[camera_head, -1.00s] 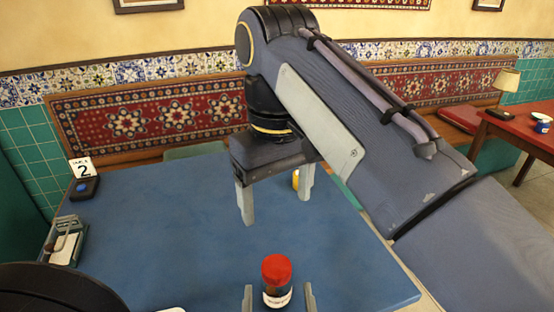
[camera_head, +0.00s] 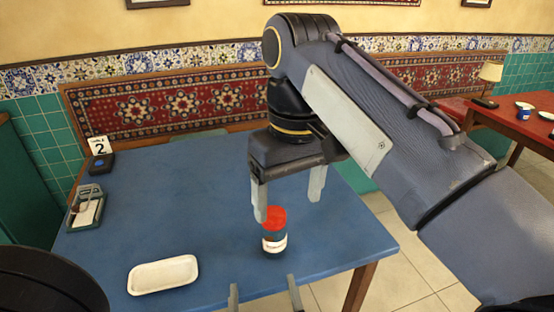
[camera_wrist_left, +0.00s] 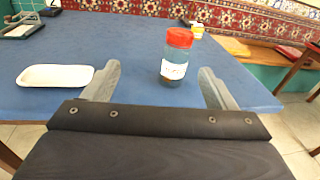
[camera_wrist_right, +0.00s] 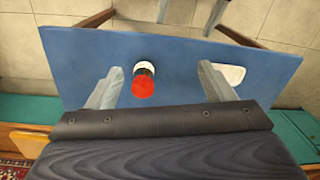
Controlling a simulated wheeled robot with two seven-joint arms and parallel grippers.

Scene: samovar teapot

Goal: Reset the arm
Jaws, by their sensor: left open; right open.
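A jar with a red lid, dark contents and a white label (camera_head: 274,241) stands upright on the blue table (camera_head: 215,200). My left gripper (camera_head: 264,292) is open and empty at the table's front edge, short of the jar. In the left wrist view the jar (camera_wrist_left: 174,66) stands beyond the open fingers (camera_wrist_left: 152,88). My right gripper (camera_head: 288,195) is open and points down above the table; one fingertip overlaps the jar's lid in the head view. In the right wrist view the jar (camera_wrist_right: 144,82) shows between the open fingers (camera_wrist_right: 160,78), which look apart from it.
A white tray (camera_head: 163,275) lies on the table left of the jar. A number 2 sign (camera_head: 99,147) and a small device (camera_head: 86,212) sit at the left edge. A small yellow item (camera_wrist_left: 198,29) stands behind the jar. A red table (camera_head: 520,120) is far right.

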